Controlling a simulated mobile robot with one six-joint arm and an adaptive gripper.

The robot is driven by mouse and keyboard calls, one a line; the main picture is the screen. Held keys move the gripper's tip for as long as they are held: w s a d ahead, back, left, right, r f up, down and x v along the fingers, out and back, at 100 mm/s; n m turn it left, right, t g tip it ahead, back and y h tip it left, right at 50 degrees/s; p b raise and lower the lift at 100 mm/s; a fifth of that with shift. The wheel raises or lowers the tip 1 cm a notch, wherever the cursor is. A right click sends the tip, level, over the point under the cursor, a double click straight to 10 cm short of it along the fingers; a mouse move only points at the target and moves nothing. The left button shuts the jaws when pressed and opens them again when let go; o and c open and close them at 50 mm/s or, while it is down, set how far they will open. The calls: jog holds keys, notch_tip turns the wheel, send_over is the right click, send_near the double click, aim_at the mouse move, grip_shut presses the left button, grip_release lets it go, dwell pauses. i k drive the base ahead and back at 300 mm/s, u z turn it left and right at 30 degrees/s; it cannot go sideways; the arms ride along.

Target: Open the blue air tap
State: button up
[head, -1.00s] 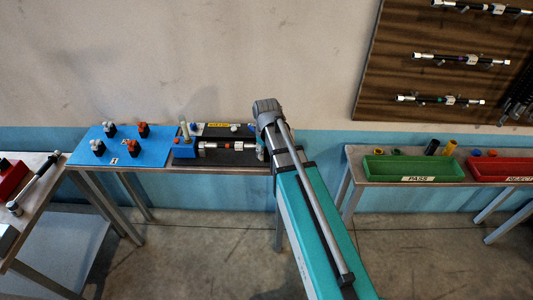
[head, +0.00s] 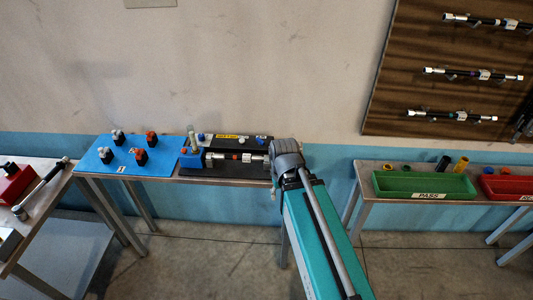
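A black test rig (head: 222,171) stands on the bench at centre, with a hose piece with metal ends (head: 235,157) lying across it. A small blue part (head: 261,140) shows at the rig's back right, close to my arm's grey joint. A small blue knob (head: 201,137) shows at its back left, above a blue block (head: 191,159). Which of these is the blue air tap is too small to tell. My teal arm reaches in from the lower right and covers the rig's right end. My gripper is not visible; the arm's grey joint hides what lies behind it.
A blue mat (head: 112,163) with several small grey and orange-topped parts lies left of the rig. A green PASS tray (head: 428,194) and a red tray (head: 510,198) stand on the right bench. A red box (head: 15,184) sits at far left. A hose board (head: 450,85) hangs at upper right.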

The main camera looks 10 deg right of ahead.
aim_at(261, 142)
jog(key=z, duration=0.75)
jog(key=i, duration=0.4)
jog(key=u, duration=0.8)
